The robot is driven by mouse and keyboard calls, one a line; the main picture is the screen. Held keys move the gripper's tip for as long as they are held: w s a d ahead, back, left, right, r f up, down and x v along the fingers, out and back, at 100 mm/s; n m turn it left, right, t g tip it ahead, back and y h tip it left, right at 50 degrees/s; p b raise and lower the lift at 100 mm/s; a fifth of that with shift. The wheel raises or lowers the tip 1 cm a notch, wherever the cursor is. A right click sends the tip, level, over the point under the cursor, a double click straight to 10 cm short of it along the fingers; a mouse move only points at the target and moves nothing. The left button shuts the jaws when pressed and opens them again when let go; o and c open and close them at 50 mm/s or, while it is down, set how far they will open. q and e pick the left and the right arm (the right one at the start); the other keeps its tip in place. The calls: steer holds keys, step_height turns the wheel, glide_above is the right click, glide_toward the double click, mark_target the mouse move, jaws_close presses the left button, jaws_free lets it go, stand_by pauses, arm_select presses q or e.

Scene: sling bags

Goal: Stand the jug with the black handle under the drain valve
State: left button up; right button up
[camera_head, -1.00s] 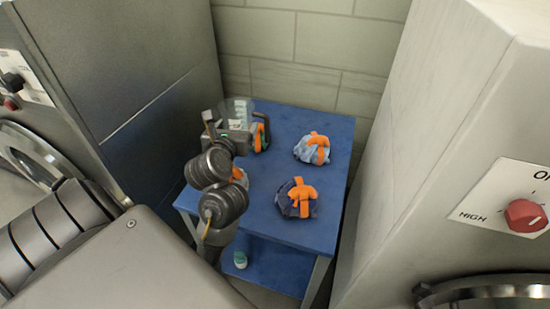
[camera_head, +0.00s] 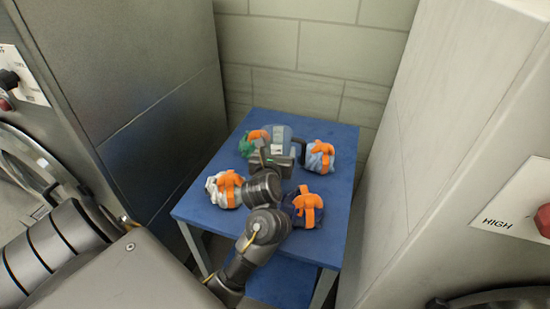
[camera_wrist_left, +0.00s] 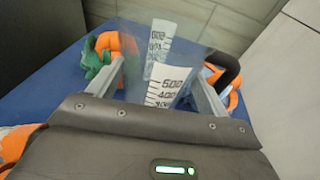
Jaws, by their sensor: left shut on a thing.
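The clear jug (camera_head: 280,139) with a printed scale is over the blue table, among the bags. My left gripper (camera_head: 277,158) is shut on it. The left wrist view shows the see-through jug (camera_wrist_left: 165,62) between the two fingers (camera_wrist_left: 160,88), with its scale marks facing me. Its black handle (camera_wrist_left: 229,68) sticks out on the right side in that view. I cannot tell whether the jug's base touches the table. The drain valve is not visible in any view. My right gripper is not in view.
Around the jug on the blue table (camera_head: 335,135) lie sling bags with orange straps: green (camera_head: 248,145), light blue (camera_head: 318,160), white (camera_head: 216,191) and dark blue (camera_head: 296,210). Grey machines (camera_head: 120,70) flank the table closely. A tiled wall (camera_head: 320,50) stands behind.

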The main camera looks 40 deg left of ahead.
arm_select(q)
step_height(320, 180, down, 3)
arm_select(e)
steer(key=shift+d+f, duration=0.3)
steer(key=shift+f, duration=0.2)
arm_select(q)
steer(key=shift+a+f, duration=0.1)
steer(key=shift+f, duration=0.1)
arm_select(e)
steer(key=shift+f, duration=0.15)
arm_select(q)
steer(key=o, duration=1)
steer(key=shift+r, duration=0.1)
steer(key=shift+s+r, duration=0.1)
steer(key=shift+r, duration=0.15)
steer(key=p+v, duration=0.1)
steer(key=v, duration=0.3)
steer(key=p+v, duration=0.1)
steer(key=v, duration=0.3)
steer(key=d+p+v, duration=0.1)
steer(key=v, duration=0.3)
steer(key=shift+r, duration=0.3)
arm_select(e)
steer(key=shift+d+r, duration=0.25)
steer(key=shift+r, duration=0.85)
